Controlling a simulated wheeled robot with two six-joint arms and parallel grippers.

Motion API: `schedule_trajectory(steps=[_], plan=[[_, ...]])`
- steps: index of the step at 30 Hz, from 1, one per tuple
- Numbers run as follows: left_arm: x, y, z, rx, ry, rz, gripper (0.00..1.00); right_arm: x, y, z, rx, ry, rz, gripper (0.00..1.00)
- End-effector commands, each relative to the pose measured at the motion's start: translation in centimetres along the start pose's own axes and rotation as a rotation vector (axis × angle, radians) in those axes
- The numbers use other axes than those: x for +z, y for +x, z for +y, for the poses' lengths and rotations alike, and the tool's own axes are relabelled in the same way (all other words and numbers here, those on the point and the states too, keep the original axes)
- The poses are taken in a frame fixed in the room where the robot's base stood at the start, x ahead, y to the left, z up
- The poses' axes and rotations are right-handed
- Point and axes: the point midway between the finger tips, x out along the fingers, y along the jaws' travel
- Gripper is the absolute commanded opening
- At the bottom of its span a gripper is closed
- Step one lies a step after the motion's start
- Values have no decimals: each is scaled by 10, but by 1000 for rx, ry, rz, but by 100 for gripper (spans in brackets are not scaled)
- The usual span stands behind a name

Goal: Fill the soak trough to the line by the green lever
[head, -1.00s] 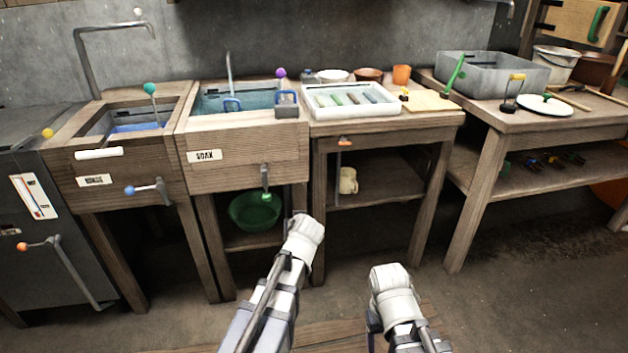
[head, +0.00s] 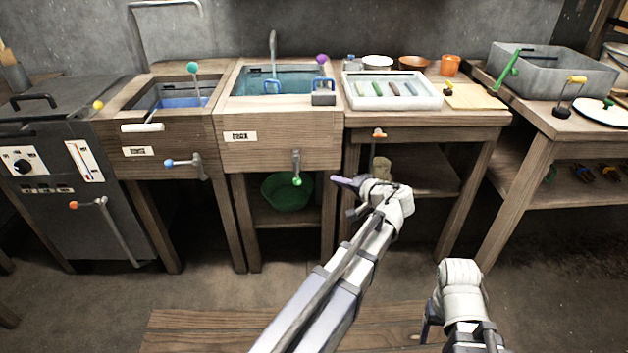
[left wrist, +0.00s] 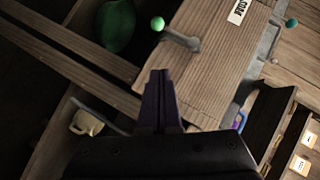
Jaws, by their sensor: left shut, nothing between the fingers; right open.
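The wooden soak trough (head: 318,143), labelled SOAK, stands at centre left with teal water (head: 300,80) inside. I cannot make out the fill line. The green lever (head: 296,165) hangs from its front, green knob at the bottom; the knob also shows in the left wrist view (left wrist: 157,23). My left gripper (head: 338,181) is shut and empty, right of the lever and apart from it. Its closed dark fingers (left wrist: 158,75) point towards the trough front in the left wrist view. My right gripper (head: 430,322) is low at the right; its open fingers are mostly hidden.
A neighbouring trough (head: 182,130) has a blue-knobbed lever (head: 185,164). A grey cabinet (head: 110,210) with an orange-knobbed lever stands further left. A green bowl (head: 285,193) sits below the soak trough. A table (head: 470,118) with a white tray (head: 393,103) stands to the right. A mug (left wrist: 86,123) is below it.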

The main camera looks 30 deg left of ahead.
Motion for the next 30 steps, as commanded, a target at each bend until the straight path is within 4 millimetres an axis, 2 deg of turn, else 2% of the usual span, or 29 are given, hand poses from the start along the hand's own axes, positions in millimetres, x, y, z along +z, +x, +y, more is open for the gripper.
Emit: schedule_trajectory(steps=[5, 18, 21, 30], plan=[[0, 20, 2, 0, -1, -2, 0, -1, 9, -1, -1, -1, 0, 68], [1, 106, 3, 1, -2, -2, 0, -3, 39, -5, -4, -7, 3, 68], [16, 114, 3, 1, -2, -1, 0, -4, 48, -6, -6, -9, 3, 68], [28, 127, 1, 1, -1, 1, 0, -4, 56, -7, -7, -9, 4, 68]])
